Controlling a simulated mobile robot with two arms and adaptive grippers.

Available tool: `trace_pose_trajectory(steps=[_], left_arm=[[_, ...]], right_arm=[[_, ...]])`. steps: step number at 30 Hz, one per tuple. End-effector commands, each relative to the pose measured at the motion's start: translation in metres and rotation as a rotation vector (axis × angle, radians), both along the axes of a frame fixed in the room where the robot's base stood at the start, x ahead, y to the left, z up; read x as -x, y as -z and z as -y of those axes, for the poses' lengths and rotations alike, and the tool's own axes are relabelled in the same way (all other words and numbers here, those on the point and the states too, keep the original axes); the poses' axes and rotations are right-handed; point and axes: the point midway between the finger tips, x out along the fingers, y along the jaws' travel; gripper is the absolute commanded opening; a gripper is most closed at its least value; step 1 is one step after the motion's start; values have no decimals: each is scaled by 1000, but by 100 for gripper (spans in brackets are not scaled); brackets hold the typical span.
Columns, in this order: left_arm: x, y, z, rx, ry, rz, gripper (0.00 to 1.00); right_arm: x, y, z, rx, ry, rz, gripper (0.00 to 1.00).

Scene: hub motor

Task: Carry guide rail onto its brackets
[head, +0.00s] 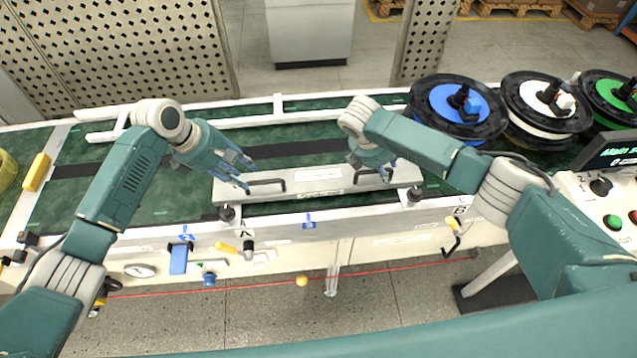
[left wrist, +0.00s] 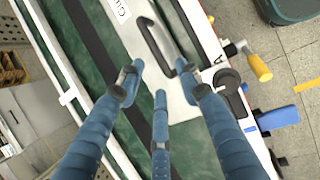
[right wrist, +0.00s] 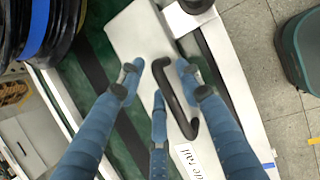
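The guide rail (head: 320,181) is a long pale grey plate with a dark handle near each end. It lies along the front edge of the green conveyor, its ends beside two dark round bracket-like fittings, left (head: 228,213) and right (head: 415,195). I cannot tell whether it rests on them. My left gripper (head: 243,168) is open above the left handle (head: 267,183); in the left wrist view that handle (left wrist: 153,42) lies just ahead of the spread fingers. My right gripper (right wrist: 160,82) is open, with the right handle (right wrist: 182,100) between its fingers; the arm partly hides it in the head view.
Blue (head: 458,104), white (head: 546,97) and green spools stand at the back right. A control panel (head: 612,190) is at the right edge. Knobs and yellow levers (head: 226,247) stick out from the conveyor's front. The belt left of the rail is clear.

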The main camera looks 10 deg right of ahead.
Motion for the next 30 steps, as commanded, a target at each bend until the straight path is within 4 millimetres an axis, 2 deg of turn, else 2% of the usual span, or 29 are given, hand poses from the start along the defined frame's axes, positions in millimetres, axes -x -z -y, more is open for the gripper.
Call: trace_pose_trajectory(steps=[3,6,14,17,24,30], left_arm=[[4,-23,-10,-1,0,4,35],[7,-37,-15,0,1,3,35],[11,-51,-22,-1,2,0,35],[11,-52,-22,-1,1,-1,35],[11,-51,-22,0,1,0,35],[11,-51,-21,0,1,-1,35]], right_arm=[[0,0,0,0,0,0,35],[0,0,0,0,0,0,35],[1,-5,-3,-1,-1,1,35],[2,-18,-9,-3,-2,3,35],[12,-65,-29,-4,-3,2,35],[18,-95,-41,-2,-1,2,35]])
